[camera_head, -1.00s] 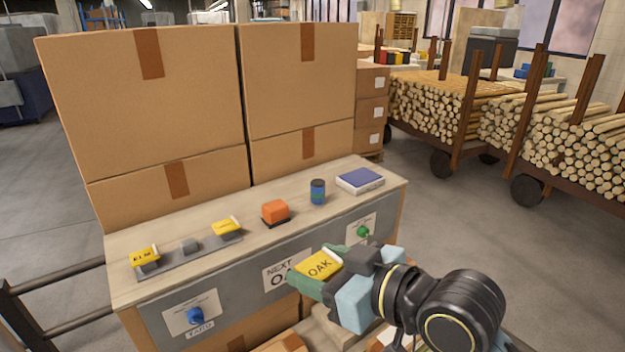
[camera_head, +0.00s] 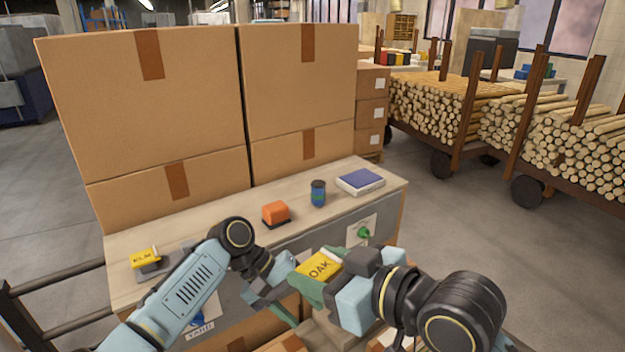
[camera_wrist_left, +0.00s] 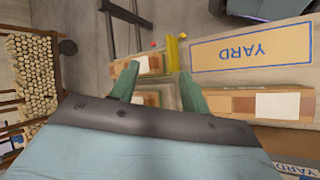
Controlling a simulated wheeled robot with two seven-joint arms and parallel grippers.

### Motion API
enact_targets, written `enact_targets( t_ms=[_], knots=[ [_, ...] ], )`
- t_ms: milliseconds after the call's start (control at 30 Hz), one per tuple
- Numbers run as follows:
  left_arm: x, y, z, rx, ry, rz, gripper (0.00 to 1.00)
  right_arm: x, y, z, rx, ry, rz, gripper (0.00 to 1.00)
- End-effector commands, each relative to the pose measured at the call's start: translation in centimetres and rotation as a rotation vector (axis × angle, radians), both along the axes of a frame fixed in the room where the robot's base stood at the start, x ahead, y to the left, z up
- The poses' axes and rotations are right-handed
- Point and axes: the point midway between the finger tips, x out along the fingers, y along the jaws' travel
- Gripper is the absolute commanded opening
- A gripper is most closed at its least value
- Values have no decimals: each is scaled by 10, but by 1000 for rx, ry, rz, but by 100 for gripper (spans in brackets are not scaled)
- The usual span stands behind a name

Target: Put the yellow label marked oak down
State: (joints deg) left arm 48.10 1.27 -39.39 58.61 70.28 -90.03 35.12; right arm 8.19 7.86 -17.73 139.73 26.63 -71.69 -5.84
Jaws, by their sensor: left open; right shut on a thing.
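The yellow label marked OAK (camera_head: 320,267) is held off the bench, in front of its right half. My right gripper (camera_head: 308,284) is shut on it, and the printed face shows in the head view. My left gripper (camera_head: 283,303) is open, close to the left of the label and lower. Its two green fingers (camera_wrist_left: 157,86) are apart in the left wrist view. A thin yellow piece (camera_wrist_left: 172,52) shows just beyond the fingertips there; I cannot tell whether it is the label.
The bench top (camera_head: 215,222) carries an orange block (camera_head: 275,212), a dark blue can (camera_head: 318,194) and a blue-topped box (camera_head: 360,181). Large cartons (camera_head: 140,105) stand behind. A green button (camera_head: 363,233) is on the front panel. A YARD panel (camera_wrist_left: 250,50) lies below the left wrist.

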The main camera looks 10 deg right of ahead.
Motion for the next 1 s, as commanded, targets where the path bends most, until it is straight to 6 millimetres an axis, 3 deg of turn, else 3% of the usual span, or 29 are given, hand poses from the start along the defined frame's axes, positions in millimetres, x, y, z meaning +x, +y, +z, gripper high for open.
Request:
enact_targets(
  t_ms=[33,200,400,500,700,833,1000],
  knots=[
    [8,-5,34,-1,-71,-55,46,0,0,0,0,0,0,33],
    [10,-21,131,19,-272,-257,46,0,0,0,0,0,0,33],
    [-15,-29,224,100,-481,-501,46,0,0,0,0,0,0,33],
    [-34,-29,259,162,-567,-621,46,0,0,0,0,0,0,33],
    [-68,-22,305,293,-683,-809,46,0,0,0,0,0,0,33],
    [-81,-17,318,354,-718,-878,46,0,0,0,0,0,0,33],
    [-87,-14,321,385,-730,-914,46,0,0,0,0,0,0,33]
  ],
)
